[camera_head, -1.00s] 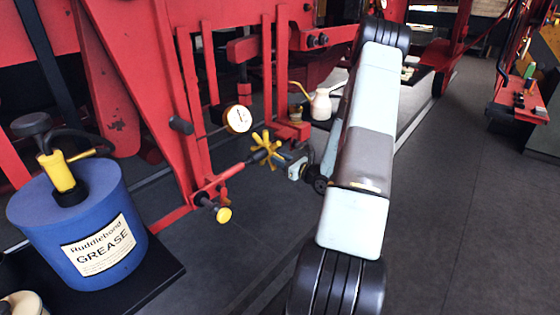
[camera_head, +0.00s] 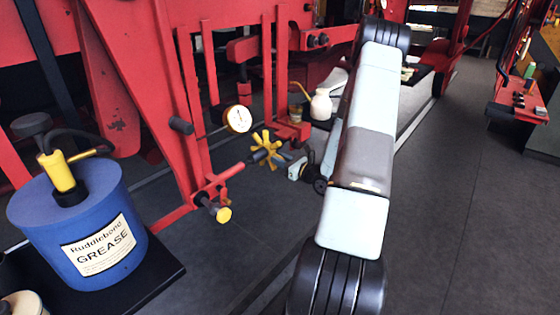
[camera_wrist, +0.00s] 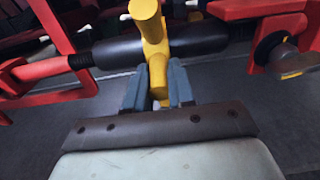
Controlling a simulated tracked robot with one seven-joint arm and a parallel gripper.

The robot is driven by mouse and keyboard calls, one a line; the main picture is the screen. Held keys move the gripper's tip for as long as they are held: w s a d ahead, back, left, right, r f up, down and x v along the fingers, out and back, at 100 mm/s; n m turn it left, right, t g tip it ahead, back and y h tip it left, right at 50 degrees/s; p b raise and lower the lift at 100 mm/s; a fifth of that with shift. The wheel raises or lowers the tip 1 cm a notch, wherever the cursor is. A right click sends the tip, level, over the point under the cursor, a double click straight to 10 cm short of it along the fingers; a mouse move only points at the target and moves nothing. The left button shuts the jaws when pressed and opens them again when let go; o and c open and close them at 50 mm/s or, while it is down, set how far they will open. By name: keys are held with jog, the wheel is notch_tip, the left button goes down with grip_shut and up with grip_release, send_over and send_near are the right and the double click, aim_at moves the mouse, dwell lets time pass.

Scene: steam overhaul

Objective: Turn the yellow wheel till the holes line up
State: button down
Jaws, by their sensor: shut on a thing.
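The yellow wheel (camera_head: 266,150) has several spokes and sits on a dark shaft in front of the red frame. In the wrist view a yellow spoke (camera_wrist: 157,62) of the wheel stands in the middle, over the thick dark cylinder (camera_wrist: 195,45). My gripper (camera_wrist: 158,92) has its two blue-grey fingers on either side of the lower yellow part and is shut on it. In the head view my gripper (camera_head: 284,160) reaches the wheel from the right, partly hidden by my arm. I cannot make out the holes in either view.
A round gauge (camera_head: 238,119) is on the red frame (camera_head: 196,110) left of the wheel. A blue grease drum (camera_head: 130,210) stands at the left. A white oil can (camera_head: 321,104) stands behind. The dark floor (camera_head: 450,220) at the right is clear.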

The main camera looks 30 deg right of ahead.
aim_at(278, 145)
jog(key=shift+r, duration=0.15)
jog(key=shift+r, duration=1.15)
jog(key=shift+w+r, duration=0.1)
jog(key=shift+w+a+r, duration=0.1)
jog(key=shift+w+r, duration=0.1)
jog(key=shift+r, duration=0.45)
jog(key=shift+w+r, duration=0.2)
jog(key=shift+r, duration=0.4)
jog(key=shift+w+r, duration=0.1)
